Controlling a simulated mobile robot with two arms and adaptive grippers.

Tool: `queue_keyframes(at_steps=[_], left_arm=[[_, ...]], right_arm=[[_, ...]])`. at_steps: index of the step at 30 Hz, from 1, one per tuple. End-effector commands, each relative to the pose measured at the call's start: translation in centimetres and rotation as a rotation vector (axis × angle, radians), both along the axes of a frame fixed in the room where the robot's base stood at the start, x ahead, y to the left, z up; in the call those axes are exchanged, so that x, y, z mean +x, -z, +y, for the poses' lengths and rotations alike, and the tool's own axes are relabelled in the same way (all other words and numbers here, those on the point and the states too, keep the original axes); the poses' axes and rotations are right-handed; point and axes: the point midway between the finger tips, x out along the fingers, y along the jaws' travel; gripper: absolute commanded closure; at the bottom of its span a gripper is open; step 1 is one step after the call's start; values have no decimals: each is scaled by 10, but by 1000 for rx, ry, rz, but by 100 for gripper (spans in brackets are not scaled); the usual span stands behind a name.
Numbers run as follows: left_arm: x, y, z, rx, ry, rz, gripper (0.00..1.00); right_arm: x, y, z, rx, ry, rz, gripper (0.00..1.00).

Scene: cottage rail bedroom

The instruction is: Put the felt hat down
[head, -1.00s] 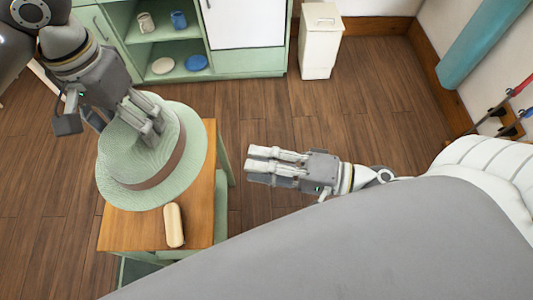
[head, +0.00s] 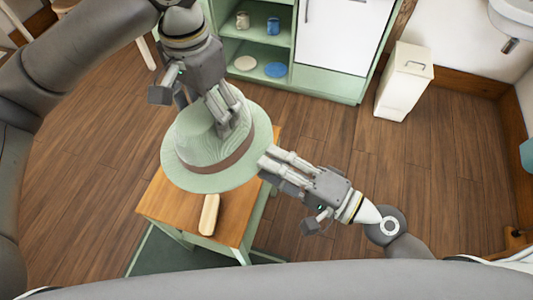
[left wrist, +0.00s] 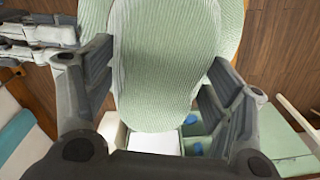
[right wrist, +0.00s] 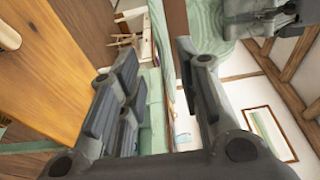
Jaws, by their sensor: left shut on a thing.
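The pale green felt hat (head: 200,145) with a brown band is over the far part of a small wooden-topped table (head: 165,200) in the head view. My left gripper (head: 228,125) is shut on its crown from above; the ribbed crown fills the space between the fingers in the left wrist view (left wrist: 165,65). The right wrist view shows the brim (right wrist: 175,45) apart from the tabletop (right wrist: 45,75), so the hat is held above it. My right gripper (head: 268,170) is open, its fingertips at the brim's right edge. I cannot tell whether they touch it.
A cream oblong object (head: 209,214) lies on the table's near part. A green cabinet (head: 325,85) with mugs and plates stands behind, with a white bin (head: 404,80) to its right. Wooden floor (head: 110,120) is clear left of the table.

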Motion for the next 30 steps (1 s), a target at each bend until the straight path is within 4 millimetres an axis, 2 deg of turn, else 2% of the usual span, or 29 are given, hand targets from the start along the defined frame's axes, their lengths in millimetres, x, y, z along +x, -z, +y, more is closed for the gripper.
queue_keyframes(at_steps=[9,21,29,30], left_arm=[[0,0,0,-1,0,-1,64],[0,0,0,-1,0,-1,64],[0,0,0,-1,0,-1,64],[0,0,0,-1,0,-1,64]], right_arm=[[18,-1,24,1,0,0,68],[21,0,28,0,0,1,68],[21,0,28,0,0,1,100],[21,0,28,-1,0,2,100]])
